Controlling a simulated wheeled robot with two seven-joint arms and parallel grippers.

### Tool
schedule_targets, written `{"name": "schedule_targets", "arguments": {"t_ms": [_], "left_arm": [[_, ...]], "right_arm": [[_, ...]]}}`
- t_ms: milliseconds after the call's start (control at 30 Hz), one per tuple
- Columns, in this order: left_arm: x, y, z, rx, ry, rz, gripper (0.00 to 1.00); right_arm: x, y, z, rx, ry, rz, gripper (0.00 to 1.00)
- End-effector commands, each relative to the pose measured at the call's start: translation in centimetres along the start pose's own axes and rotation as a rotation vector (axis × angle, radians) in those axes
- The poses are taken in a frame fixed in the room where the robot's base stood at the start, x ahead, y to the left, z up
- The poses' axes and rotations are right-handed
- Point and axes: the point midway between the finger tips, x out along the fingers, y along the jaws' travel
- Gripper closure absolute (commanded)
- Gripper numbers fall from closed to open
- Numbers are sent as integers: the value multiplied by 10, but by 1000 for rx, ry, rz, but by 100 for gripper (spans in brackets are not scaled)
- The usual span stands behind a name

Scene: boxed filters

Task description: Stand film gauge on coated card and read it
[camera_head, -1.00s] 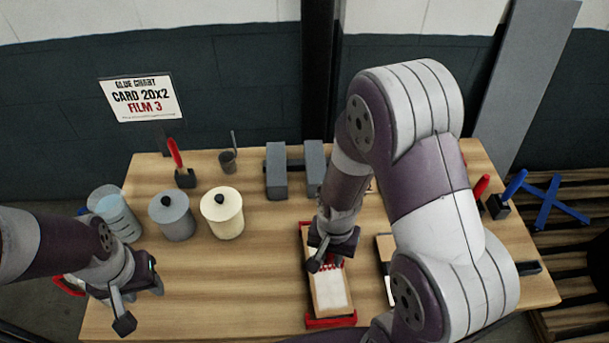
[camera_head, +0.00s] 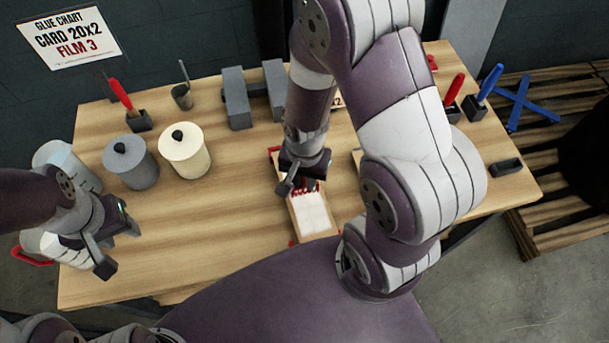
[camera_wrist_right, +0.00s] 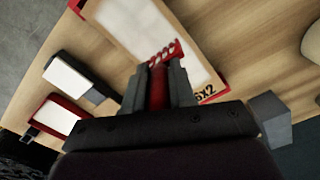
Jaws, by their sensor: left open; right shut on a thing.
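My right gripper (camera_head: 303,181) is shut on the red film gauge (camera_head: 311,187), a toothed comb that stands out beyond the fingertips. In the right wrist view the gauge (camera_wrist_right: 165,52) points its teeth at the white face of the coated card (camera_wrist_right: 186,62). The card (camera_head: 312,214) lies in a red-edged holder (camera_head: 273,151). The gauge's teeth are over the card; I cannot tell whether they touch it. The gripper hides part of the card and gauge. My left gripper (camera_head: 119,247) is open and empty at the table's left.
A grey lidded pot (camera_head: 130,165) and a cream pot (camera_head: 186,154) stand left of the card. Grey blocks (camera_head: 237,100) and a sign (camera_head: 69,38) reading "FILM 3" are behind. Red and blue handled tools stand at the right. Table between pots and holder is clear.

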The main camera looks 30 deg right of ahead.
Motion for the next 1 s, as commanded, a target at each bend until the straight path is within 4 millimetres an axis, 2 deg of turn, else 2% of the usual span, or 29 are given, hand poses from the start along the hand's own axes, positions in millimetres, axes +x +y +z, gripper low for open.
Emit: {"name": "schedule_targets", "arguments": {"t_ms": [1000], "left_arm": [[3,0,0,0,0,0,57]], "right_arm": [[5,0,0,0,0,0,100]]}}
